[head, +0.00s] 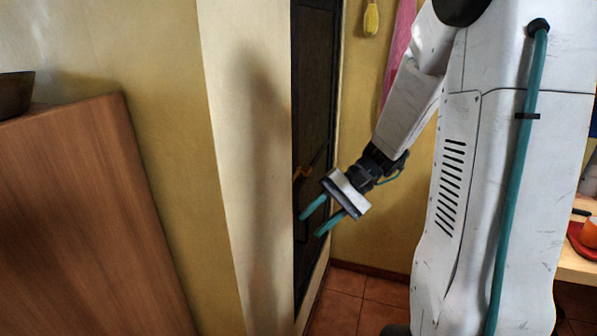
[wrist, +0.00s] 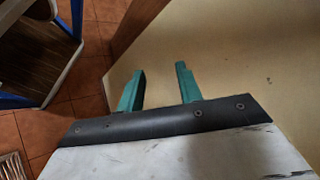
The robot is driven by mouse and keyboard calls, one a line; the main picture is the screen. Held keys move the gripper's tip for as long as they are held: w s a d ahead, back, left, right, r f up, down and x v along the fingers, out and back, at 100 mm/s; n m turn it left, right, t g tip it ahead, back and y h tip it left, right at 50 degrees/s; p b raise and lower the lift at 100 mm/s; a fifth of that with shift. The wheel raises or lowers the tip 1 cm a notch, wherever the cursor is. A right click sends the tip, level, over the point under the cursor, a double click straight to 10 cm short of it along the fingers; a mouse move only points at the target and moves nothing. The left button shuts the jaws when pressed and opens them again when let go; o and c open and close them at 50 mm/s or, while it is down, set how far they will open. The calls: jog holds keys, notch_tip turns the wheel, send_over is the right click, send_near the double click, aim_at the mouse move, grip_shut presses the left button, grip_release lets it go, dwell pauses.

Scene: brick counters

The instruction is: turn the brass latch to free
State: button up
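The brass latch (head: 300,172) is a small orange-gold piece on the dark door (head: 313,100) in the head view. It sits near the door's visible left part, and its exact angle is too small to tell. My gripper (head: 310,225) has two teal fingers, spread apart with nothing between them. In the head view it is below and slightly right of the latch, and appears apart from it. In the wrist view my gripper (wrist: 160,69) shows both fingers apart against a pale, plain surface (wrist: 225,60). I cannot see the latch in the wrist view.
A pale wall edge (head: 245,150) stands left of the door. A brown wooden panel (head: 80,220) fills the lower left. A pink cloth (head: 398,45) and a yellow item (head: 371,18) hang behind my arm. Tiled floor (head: 362,300) is open below.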

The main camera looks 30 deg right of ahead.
jog(key=w+d+f+m+t+y, duration=0.1)
jog(key=w+d+f+m+t, duration=0.2)
jog(key=w+d+t, duration=0.65)
jog(key=t+h, duration=0.1)
jog(key=t, duration=0.2)
send_near(310, 172)
jog(key=x, duration=0.3)
jog(key=shift+n, duration=0.3)
jog(key=x, duration=0.7)
jog(key=shift+w+a+r, duration=0.1)
jog(key=shift+w+a, duration=0.15)
jog(key=shift+w, duration=0.05)
grip_shut()
